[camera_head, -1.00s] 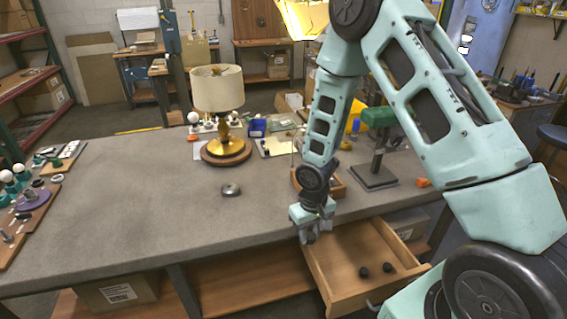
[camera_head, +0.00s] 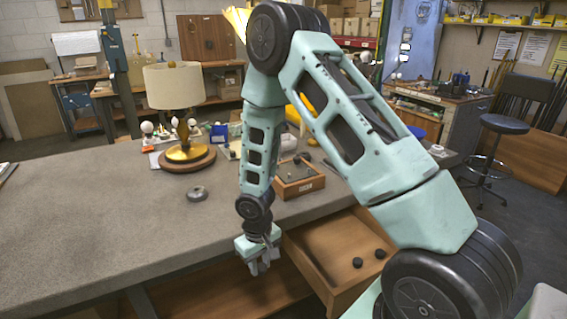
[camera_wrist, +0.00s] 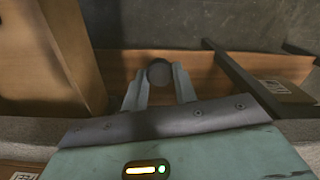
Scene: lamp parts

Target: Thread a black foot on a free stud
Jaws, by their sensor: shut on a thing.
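My gripper (camera_head: 262,266) hangs in front of the table edge, left of the open wooden drawer (camera_head: 318,270). In the wrist view, my gripper (camera_wrist: 158,88) is shut on a round black foot (camera_wrist: 159,73) between its fingertips. In the head view the held foot is too small to make out. Two other black feet lie in the drawer, one nearer (camera_head: 357,262) and one farther right (camera_head: 380,253). A lamp (camera_head: 175,85) stands upright on a round wooden base (camera_head: 188,160) on the table. I cannot make out a free stud.
A grey metal disc (camera_head: 197,193) lies on the table (camera_head: 90,215) near its middle. A small wooden box (camera_head: 299,180) stands right of my forearm. The table's left and middle are mostly clear. A stool (camera_head: 503,125) stands at the right.

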